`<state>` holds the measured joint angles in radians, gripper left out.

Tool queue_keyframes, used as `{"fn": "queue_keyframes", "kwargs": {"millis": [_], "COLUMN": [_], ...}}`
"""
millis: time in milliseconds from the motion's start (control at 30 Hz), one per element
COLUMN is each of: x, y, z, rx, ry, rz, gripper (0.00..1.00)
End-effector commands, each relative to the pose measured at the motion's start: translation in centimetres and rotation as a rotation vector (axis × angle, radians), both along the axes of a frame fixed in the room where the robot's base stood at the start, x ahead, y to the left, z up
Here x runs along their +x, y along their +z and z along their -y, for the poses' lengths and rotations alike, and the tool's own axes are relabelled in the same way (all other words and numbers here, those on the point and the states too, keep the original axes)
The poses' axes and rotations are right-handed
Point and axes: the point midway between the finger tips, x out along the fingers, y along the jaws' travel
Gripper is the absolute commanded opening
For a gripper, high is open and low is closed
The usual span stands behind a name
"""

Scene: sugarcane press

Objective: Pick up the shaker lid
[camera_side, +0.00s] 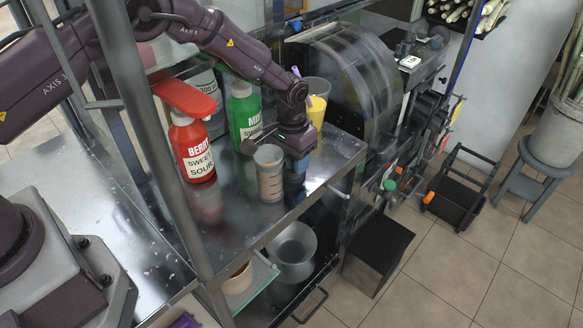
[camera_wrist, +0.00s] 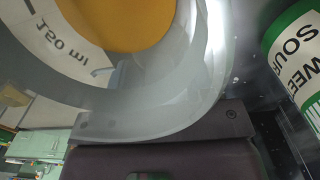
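My gripper (camera_side: 295,150) is low over the metal shelf, pointing down behind a clear cup with brownish markings (camera_side: 270,178). Its fingertips are mostly hidden by that cup in the side view, and I cannot tell how far apart they are. A small blue-grey thing (camera_side: 294,176) shows just below my gripper; I cannot tell whether it is the shaker lid or whether I touch it. No shaker lid can be made out with certainty. In the wrist view, a clear cup marked 150 ml (camera_wrist: 185,85) with orange-yellow contents fills much of the picture, very close.
A red bottle (camera_side: 193,150) and a green bottle (camera_side: 244,112) stand left of my gripper; the green one is also at the wrist view's right (camera_wrist: 298,55). A cup with yellow contents (camera_side: 318,108) stands close behind. The shelf's front edge (camera_side: 315,203) is near.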

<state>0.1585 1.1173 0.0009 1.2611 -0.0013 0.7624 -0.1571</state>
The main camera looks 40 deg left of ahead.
Motion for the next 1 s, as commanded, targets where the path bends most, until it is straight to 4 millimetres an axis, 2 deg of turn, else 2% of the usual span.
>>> {"fn": "queue_keyframes", "kwargs": {"millis": [33,167,200,500,667,767,1000], "x": [0.0,0.0,0.0,0.0,0.0,0.0,0.1], "y": [0.0,0.0,0.0,0.1,1.0,2.3,7.2], "z": [0.0,0.0,0.0,0.0,0.0,0.0,0.0], "rx": [0.0,0.0,0.0,0.0,0.0,0.0,0.0], "ry": [0.0,0.0,0.0,0.0,0.0,0.0,0.0], "rz": [0.0,0.0,-0.001,-0.001,0.0,0.001,0.003], "gripper": [0.37,0.07,0.04,0.04,0.04,0.04,0.04]}}
